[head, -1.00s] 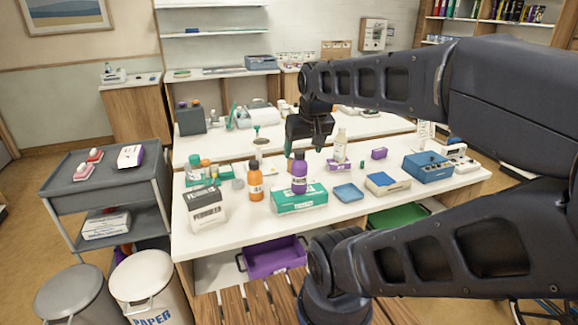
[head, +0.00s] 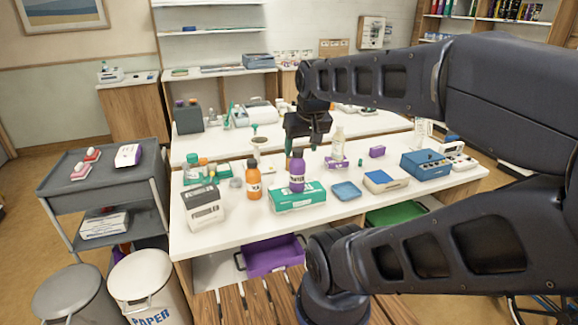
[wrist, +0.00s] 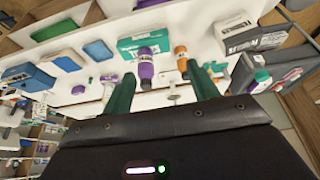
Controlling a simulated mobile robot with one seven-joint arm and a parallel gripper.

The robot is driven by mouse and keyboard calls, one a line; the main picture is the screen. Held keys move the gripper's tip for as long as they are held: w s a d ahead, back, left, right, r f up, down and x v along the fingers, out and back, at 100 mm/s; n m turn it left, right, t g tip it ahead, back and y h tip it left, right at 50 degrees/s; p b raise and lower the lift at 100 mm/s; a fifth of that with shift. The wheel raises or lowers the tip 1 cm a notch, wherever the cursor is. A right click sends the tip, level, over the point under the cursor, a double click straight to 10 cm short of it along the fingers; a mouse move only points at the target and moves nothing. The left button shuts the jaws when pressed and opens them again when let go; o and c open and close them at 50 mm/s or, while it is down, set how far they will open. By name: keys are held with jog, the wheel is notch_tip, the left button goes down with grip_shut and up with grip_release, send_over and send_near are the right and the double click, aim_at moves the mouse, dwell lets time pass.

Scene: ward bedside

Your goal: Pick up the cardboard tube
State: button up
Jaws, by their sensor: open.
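I cannot pick out the cardboard tube with certainty in either view. My gripper (head: 303,147) is open above the middle of the white table (head: 345,228), behind a purple bottle (head: 297,172) in the head view. In the wrist view its two green fingers (wrist: 161,72) are spread apart with nothing clasped between them. The purple bottle (wrist: 146,64) and an orange bottle (wrist: 181,61) show beyond the fingertips. The spot just under the gripper is partly hidden by the bottles and the fingers.
The orange bottle (head: 254,180) stands left of a teal box (head: 297,196). A white-and-black box (head: 204,207) is at the front left. The table's front strip is clear.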

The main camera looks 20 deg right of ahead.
jog(key=shift+w, duration=0.1)
jog(key=w+d+f+n+h, duration=0.1)
jog(key=w+d+f+n, duration=0.15)
jog(key=w+n, duration=0.75)
jog(key=w+d+f+n+h, duration=0.15)
jog(key=w+d+n, duration=0.25)
jog(key=w, duration=1.3)
jog(key=w+d+f+n, duration=0.2)
jog(key=w+f+n, duration=0.2)
jog(key=w+f, duration=0.3)
jog(key=w+d+f+n, duration=0.3)
jog(key=w+f+n, duration=0.2)
jog(key=w+f, duration=0.3)
jog(key=w+d+f+n+g, duration=0.1)
jog(key=w+d+f+n, duration=0.2)
jog(key=w+f+n, duration=0.2)
jog(key=shift+w+f, duration=0.55)
jog(key=shift+f, duration=0.65)
jog(key=shift+w+f, duration=0.6)
jog(key=shift+f, duration=0.55)
jog(key=shift+w+f, duration=0.55)
jog(key=shift+f, duration=0.65)
jog(key=shift+s+x, duration=0.15)
jog(key=shift+x, duration=1.2)
jog(key=shift+s+x, duration=0.2)
jog(key=shift+x, duration=1.15)
jog(key=shift+a+f, duration=0.1)
jog(key=shift+a, duration=0.05)
jog(key=c, duration=1.1)
jog(key=shift+o, duration=0.2)
